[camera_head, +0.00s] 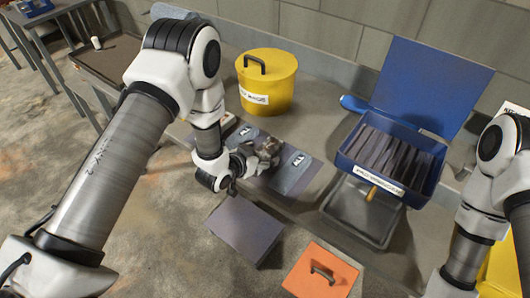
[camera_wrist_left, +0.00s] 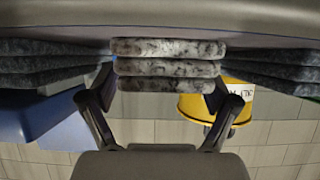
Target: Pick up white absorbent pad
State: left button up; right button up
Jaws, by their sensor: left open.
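A stack of pale, speckled grey-white absorbent pads (camera_wrist_left: 168,48) is in the middle of the left wrist view, which looks upside down. In the head view the stack (camera_head: 268,147) is partly hidden by my left gripper. My left gripper (camera_head: 257,158) is open at the front of this stack; its two fingers (camera_wrist_left: 163,88) show on either side of the pads, with nothing clearly held. I cannot tell whether the fingers touch the pads. My right arm shows at the right of the head view, but its gripper is not in view.
Darker blue-grey pad stacks (camera_head: 291,172) (camera_wrist_left: 50,62) flank the pale one closely. A yellow lidded bucket (camera_head: 267,85) stands behind. A blue bin (camera_head: 390,155) sits to the right. An orange lid (camera_head: 320,273) and a grey panel (camera_head: 245,230) lie in front.

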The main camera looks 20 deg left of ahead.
pick_arm(q)
jog(key=shift+w+d+f, duration=0.2)
jog(key=shift+w+f, duration=0.05)
jog(key=shift+w, duration=0.35)
jog(key=shift+w+a+f, duration=0.1)
jog(key=shift+f, duration=0.1)
jog(key=c, duration=1.1)
jog(key=shift+c, duration=0.2)
jog(key=shift+r, duration=0.2)
